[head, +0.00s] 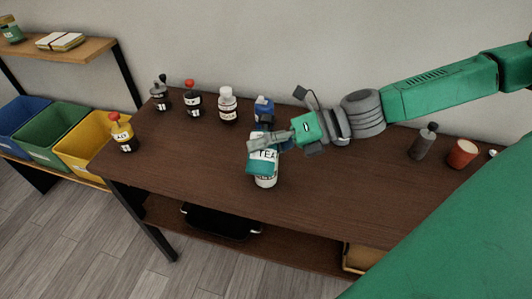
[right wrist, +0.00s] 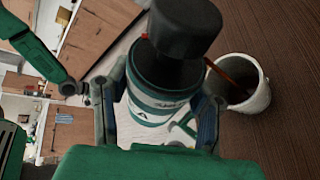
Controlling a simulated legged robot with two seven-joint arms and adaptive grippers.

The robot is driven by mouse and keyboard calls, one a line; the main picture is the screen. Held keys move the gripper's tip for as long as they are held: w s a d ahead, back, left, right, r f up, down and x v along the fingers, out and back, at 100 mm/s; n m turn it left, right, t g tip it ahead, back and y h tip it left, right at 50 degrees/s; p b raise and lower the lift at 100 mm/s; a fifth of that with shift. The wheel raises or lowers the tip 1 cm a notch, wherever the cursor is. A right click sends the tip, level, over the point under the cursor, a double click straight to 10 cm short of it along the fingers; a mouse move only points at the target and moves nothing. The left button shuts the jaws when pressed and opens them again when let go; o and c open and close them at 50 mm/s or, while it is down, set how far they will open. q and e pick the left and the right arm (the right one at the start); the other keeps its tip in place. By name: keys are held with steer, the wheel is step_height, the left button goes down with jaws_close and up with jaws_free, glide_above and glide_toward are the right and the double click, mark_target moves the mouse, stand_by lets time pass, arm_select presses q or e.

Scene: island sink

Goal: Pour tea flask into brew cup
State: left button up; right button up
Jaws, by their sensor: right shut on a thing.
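My right gripper (head: 270,142) is shut on the tea flask (head: 262,168), a teal and white vessel. In the right wrist view the flask (right wrist: 155,95) shows a black cap and sits between the fingers. The brew cup (right wrist: 245,95), white with a dark inside, stands on the brown tabletop beside the flask's cap end. A thin orange-brown line runs into the cup; I cannot tell if it is liquid or a stick. In the head view the cup is largely hidden behind the flask. My left gripper (right wrist: 72,88) appears small in the right wrist view; its jaws are unclear.
Bottles stand along the table's back left, including a white one (head: 227,105) and a blue one (head: 263,107). A red-capped bottle (head: 122,133) stands at the left edge. The table's (head: 200,160) front left is clear.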

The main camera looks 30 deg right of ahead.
steer(key=shift+f+m+y+b, duration=0.3)
steer(key=shift+f+m+b, duration=0.1)
steer(key=shift+b, duration=0.1)
stand_by(0.7)
steer(key=shift+r+m+g+y+b, duration=0.3)
steer(key=shift+r+m+b, duration=0.05)
steer(key=shift+m, duration=0.15)
stand_by(0.9)
